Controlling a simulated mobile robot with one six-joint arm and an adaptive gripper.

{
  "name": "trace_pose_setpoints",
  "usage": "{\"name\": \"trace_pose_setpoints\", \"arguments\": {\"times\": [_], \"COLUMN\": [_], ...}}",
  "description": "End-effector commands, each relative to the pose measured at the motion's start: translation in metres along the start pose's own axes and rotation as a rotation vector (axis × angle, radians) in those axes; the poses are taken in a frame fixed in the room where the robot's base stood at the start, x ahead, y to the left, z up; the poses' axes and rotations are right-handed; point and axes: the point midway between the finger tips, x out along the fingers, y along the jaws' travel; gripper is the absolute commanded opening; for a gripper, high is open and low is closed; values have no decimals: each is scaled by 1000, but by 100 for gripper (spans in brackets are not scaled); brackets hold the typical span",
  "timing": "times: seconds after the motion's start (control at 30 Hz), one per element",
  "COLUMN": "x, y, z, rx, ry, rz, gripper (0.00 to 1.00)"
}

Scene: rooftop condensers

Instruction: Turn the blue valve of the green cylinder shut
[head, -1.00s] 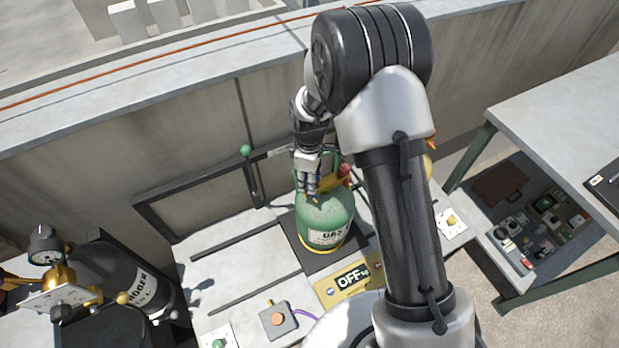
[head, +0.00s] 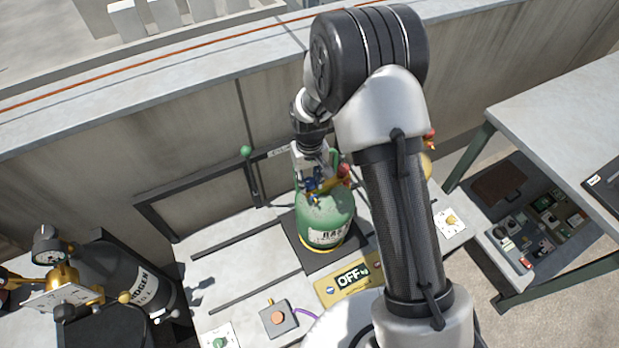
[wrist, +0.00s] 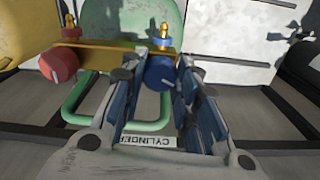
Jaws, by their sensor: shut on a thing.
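The green cylinder (head: 328,212) stands upright on a dark square pad, with its label facing me. It also shows at the top of the wrist view (wrist: 150,22). The blue valve (wrist: 160,72) is a round knob on the cylinder's brass fitting. A red valve (wrist: 58,65) sits at the fitting's other end, left in the wrist view. My gripper (wrist: 163,88) reaches in from behind the cylinder with a finger on either side of the blue valve and is shut on it. In the head view my gripper (head: 318,178) partly hides the valve.
A dark nitrogen cylinder (head: 125,275) with a brass regulator stands at the left. An OFF plate (head: 348,284) and a button box (head: 278,317) lie in front. A concrete wall (head: 190,130) closes the back. A grey table (head: 560,120) stands at the right.

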Motion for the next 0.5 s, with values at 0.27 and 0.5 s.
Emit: {"name": "trace_pose_setpoints", "arguments": {"times": [0.27,0.5], "x": [0,0], "y": [0,0], "z": [0,0], "rx": [263,491], "ry": [0,1], "rz": [0,0], "gripper": [5,5]}}
